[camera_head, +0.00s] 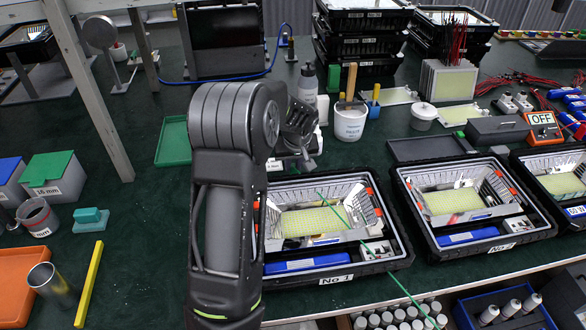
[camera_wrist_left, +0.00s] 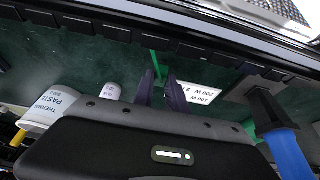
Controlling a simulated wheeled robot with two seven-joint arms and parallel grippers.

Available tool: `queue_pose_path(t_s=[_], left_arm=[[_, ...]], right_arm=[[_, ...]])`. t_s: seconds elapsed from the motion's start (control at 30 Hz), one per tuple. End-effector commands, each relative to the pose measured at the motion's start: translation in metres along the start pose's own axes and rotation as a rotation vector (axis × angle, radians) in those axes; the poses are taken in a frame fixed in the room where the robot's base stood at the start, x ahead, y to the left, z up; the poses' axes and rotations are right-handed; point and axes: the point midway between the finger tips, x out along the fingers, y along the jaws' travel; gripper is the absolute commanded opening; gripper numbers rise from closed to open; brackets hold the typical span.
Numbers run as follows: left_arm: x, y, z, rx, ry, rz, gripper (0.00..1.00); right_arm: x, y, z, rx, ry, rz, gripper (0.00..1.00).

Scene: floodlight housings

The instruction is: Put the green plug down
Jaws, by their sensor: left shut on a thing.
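My left gripper (camera_head: 302,150) is above the dark green bench, just behind the box marked No 1. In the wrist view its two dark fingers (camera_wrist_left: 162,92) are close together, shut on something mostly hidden. A narrow green piece (camera_wrist_left: 156,62) shows at the fingertips and looks like part of the green plug; its full shape is hidden. In the head view the plug itself cannot be made out. A thin green line (camera_head: 345,222) runs from near the gripper across the No 1 box and past the bench's front edge. My right gripper is not in view.
The No 1 box (camera_head: 336,280) stands in front of the gripper, with a similar box (camera_head: 490,245) to its right. A paste tub (camera_head: 349,122), a bottle (camera_head: 307,84) and a small white pot (camera_head: 423,115) stand behind.

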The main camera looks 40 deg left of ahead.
Motion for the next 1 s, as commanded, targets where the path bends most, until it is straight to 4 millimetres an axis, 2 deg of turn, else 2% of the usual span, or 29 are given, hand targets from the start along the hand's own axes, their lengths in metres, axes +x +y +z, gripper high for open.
queue_pose_path(t_s=[0.17,0.27,0.7,0.83,1.0], left_arm=[[-0.004,0.0,-0.002,0.0,0.001,0.0,0.0],[-0.013,0.001,-0.006,0.0,0.003,0.002,0.0],[-0.084,0.0,-0.035,-0.001,0.002,0.001,0.0],[-0.092,0.0,-0.038,0.0,0.001,0.0,0.0],[-0.093,0.0,-0.038,0.0,0.0,0.0,0.0]], right_arm=[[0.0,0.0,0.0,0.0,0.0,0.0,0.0],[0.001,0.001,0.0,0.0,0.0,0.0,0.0],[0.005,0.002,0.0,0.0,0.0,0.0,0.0],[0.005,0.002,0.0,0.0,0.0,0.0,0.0],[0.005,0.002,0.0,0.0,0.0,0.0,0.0]])
